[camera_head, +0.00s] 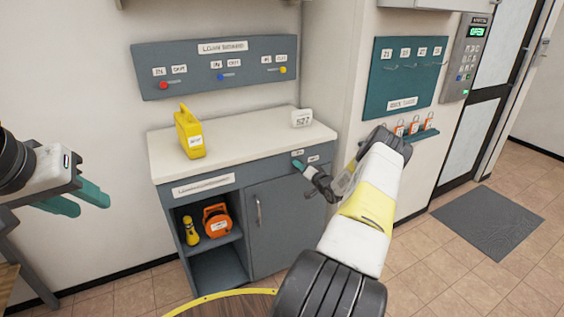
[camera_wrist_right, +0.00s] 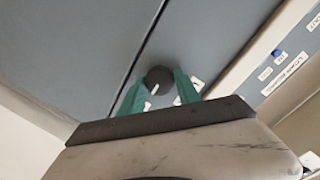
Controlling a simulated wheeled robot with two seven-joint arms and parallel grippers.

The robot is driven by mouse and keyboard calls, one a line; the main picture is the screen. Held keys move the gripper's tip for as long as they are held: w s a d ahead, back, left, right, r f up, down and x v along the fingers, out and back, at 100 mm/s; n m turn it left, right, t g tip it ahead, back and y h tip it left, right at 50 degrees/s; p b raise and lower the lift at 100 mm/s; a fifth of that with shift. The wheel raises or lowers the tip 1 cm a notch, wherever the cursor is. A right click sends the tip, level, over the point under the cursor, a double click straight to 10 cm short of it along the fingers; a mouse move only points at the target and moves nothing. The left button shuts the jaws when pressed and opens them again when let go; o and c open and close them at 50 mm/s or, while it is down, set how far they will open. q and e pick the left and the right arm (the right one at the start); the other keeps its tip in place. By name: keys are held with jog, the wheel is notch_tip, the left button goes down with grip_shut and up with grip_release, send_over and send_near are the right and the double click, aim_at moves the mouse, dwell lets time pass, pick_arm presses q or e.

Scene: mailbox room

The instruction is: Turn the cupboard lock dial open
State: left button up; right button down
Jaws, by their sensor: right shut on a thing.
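The grey cupboard has a closed door (camera_head: 272,232) with a vertical handle (camera_head: 258,208), under a white counter. The lock dial (camera_wrist_right: 158,80) is a dark round knob with a white mark, seen in the right wrist view. My right gripper (camera_wrist_right: 160,90) has its two teal fingers on either side of the dial and is shut on it. In the head view my right gripper (camera_head: 300,166) is at the cupboard's upper front, beside small white labels, and its hand hides the dial. My left gripper (camera_head: 85,200) is at the far left, away from the cupboard, with its teal fingers apart and empty.
A yellow case (camera_head: 190,135) and a white sign (camera_head: 301,118) stand on the counter (camera_head: 245,140). An orange reel (camera_head: 216,220) and a yellow torch (camera_head: 190,231) sit on the open shelf. A peg board (camera_head: 218,68) hangs above. The floor at right is clear around a mat (camera_head: 488,218).

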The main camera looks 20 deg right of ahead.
jog(key=c, duration=0.9)
grip_release()
jog(key=shift+o, duration=0.2)
jog(key=shift+s, duration=0.1)
jog(key=s+r, duration=0.1)
jog(key=s, duration=0.6)
jog(key=shift+s+d, duration=0.3)
jog(key=shift+d, duration=0.05)
